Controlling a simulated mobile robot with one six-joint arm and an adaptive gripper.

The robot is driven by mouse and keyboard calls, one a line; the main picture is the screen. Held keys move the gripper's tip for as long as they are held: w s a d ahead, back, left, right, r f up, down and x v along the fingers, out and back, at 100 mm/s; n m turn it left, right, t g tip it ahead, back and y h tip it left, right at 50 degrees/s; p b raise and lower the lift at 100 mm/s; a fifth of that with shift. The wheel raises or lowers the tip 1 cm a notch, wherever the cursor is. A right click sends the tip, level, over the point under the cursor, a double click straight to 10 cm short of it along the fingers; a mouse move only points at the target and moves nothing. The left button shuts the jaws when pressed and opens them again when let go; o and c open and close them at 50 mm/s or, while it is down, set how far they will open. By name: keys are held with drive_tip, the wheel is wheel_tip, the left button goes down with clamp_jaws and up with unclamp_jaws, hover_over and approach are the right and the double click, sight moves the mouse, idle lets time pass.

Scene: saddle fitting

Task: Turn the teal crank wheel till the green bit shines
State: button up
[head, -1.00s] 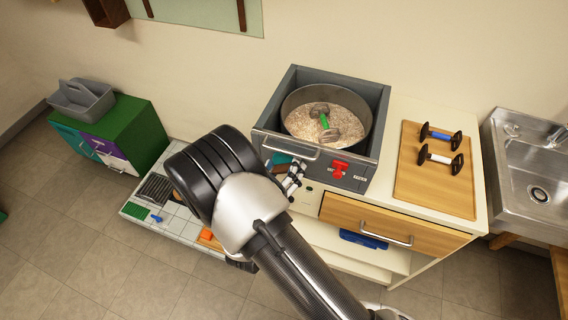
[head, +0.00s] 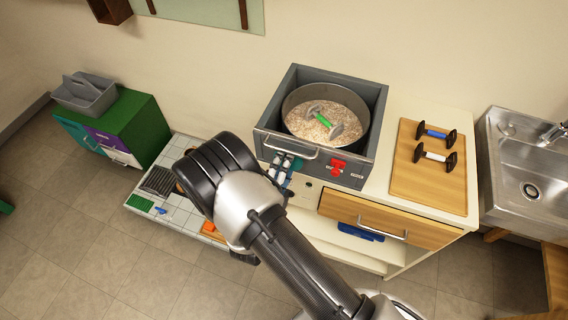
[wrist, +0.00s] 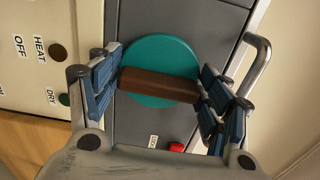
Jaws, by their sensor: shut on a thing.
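The teal crank wheel (wrist: 160,56) is a round disc with a brown bar across its face, on the grey front of the machine. My gripper (wrist: 159,84) is shut on the brown bar (wrist: 158,85), one blue-padded finger at each end. In the head view my gripper (head: 280,170) is at the left of the machine's front, partly covering the wheel (head: 297,163). The small green lamp (wrist: 64,99) by the word DRY looks dark. A brown lamp (wrist: 57,52) sits by HEAT OFF.
A drum (head: 360,115) in the grey machine holds pale grains and a green-handled piece (head: 322,120). A red latch (head: 337,167) and a bar handle (head: 290,147) are close to my gripper. A wooden board (head: 427,185) with two dumbbell-shaped pieces lies right.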

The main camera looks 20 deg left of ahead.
drive_tip(key=shift+n, duration=1)
drive_tip(key=shift+c, duration=0.2)
drive_tip(key=shift+a, duration=0.1)
drive_tip(key=o, duration=1)
drive_tip(key=shift+c, duration=0.2)
drive_tip(key=s, duration=1.2)
drive_tip(key=shift+a, duration=0.4)
